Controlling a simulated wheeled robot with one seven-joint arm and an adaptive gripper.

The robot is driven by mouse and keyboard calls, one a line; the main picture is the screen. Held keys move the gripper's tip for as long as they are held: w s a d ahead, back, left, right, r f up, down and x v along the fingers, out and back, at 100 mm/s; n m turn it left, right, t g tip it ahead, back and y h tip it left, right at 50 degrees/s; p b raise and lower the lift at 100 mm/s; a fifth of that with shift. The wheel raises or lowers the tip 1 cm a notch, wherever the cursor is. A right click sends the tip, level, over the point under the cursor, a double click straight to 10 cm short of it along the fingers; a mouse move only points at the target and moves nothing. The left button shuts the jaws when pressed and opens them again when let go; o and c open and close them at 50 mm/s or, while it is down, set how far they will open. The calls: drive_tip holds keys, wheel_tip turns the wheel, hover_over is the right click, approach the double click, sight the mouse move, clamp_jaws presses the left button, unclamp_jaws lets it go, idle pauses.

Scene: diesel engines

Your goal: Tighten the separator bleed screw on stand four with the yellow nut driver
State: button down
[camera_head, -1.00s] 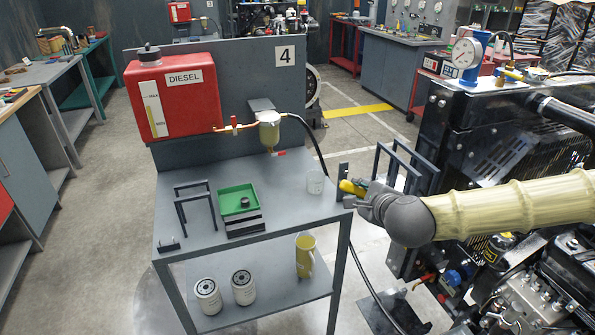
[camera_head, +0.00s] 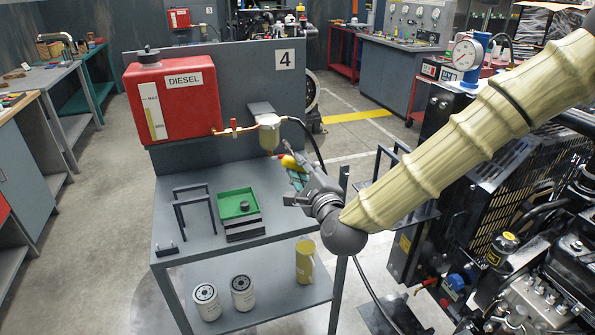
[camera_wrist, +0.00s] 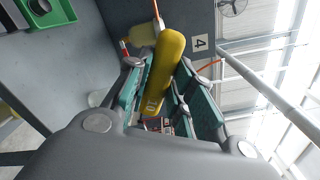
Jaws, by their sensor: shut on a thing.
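My gripper (camera_head: 298,178) is shut on the yellow nut driver (camera_head: 290,163), above the right part of the stand's table. In the wrist view the driver's yellow handle (camera_wrist: 164,72) sticks out between the green-padded fingers (camera_wrist: 168,96), slanting up and away. The separator (camera_head: 268,138), with a pale bowl, hangs on the panel of stand four, just behind and above the driver. It also shows in the wrist view (camera_wrist: 143,34), partly beside the handle. The bleed screw is too small to make out. I cannot tell whether the driver touches the separator.
The red diesel tank (camera_head: 173,97) is left of the separator. The table holds a green tray (camera_head: 222,212) and a dark frame (camera_head: 178,208). Filters (camera_head: 206,300) and a yellow jug (camera_head: 305,268) are on the lower shelf. An engine (camera_head: 535,265) stands at the right.

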drive_tip(key=p+x, duration=0.1)
drive_tip(key=x, duration=0.5)
drive_tip(key=shift+w+a, duration=0.15)
drive_tip(key=shift+w, duration=0.1)
idle(0.6)
drive_tip(key=shift+a+r, duration=0.15)
drive_tip(key=shift+a, duration=0.05)
idle(0.4)
drive_tip(key=shift+x, duration=1)
drive_tip(key=shift+w+a+b, duration=0.1)
drive_tip(key=shift+w+b, duration=0.2)
drive_tip(key=shift+w, duration=0.1)
idle(0.5)
drive_tip(key=shift+w+b, duration=0.1)
drive_tip(key=shift+b, duration=0.3)
idle(0.4)
